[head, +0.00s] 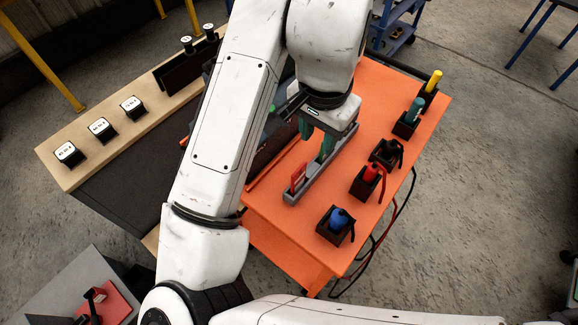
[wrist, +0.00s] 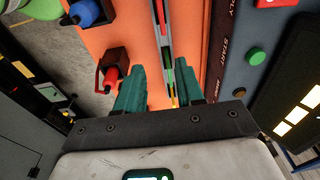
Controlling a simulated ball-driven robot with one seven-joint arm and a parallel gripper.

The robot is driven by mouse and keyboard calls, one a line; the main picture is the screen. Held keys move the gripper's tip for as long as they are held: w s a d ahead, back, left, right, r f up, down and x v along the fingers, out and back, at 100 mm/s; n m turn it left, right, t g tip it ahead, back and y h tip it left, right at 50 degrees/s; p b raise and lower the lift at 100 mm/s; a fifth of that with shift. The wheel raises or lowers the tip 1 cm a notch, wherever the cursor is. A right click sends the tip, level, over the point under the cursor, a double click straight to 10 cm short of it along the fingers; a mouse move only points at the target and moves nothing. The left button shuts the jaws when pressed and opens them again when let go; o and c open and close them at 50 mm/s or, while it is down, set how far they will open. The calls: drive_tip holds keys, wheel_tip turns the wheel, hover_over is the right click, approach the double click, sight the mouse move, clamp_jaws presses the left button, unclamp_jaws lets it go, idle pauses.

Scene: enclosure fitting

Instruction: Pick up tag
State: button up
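A narrow grey rack (head: 322,165) lies lengthwise on the orange table, with a red tag (head: 298,174) standing at its near end. In the wrist view the rack runs up the middle and holds a row of thin coloured tags: red, green and yellow edges show (wrist: 168,62). My gripper (head: 317,142) is above the far part of the rack, pointing down. Its green fingers (wrist: 160,92) are apart, one on each side of the rack's line, with the yellow-edged tag between them. Nothing appears clamped. In the head view my wrist hides the tags there.
Black holders with a blue (head: 339,219), a red (head: 370,173) and a dark item (head: 387,152) stand right of the rack. Teal (head: 413,110) and yellow (head: 433,80) items are at the far right corner. A panel with a green button (wrist: 256,56) lies beyond the table's other side.

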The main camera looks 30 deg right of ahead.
drive_tip(key=a, duration=0.3)
drive_tip(key=shift+f+g+y, duration=0.1)
drive_tip(key=shift+g+y, duration=0.2)
drive_tip(key=shift+y, duration=0.1)
hover_over(298, 177)
drive_tip(key=d, duration=0.1)
drive_tip(key=f, duration=0.4)
drive_tip(key=shift+w+f, duration=0.15)
drive_tip(key=shift+w, duration=0.1)
drive_tip(key=shift+a+f, duration=0.15)
drive_tip(key=shift+f, duration=1.45)
drive_tip(key=shift+a+f, duration=0.1)
drive_tip(key=shift+f, duration=1.5)
drive_tip(key=shift+c, duration=0.3)
clamp_jaws()
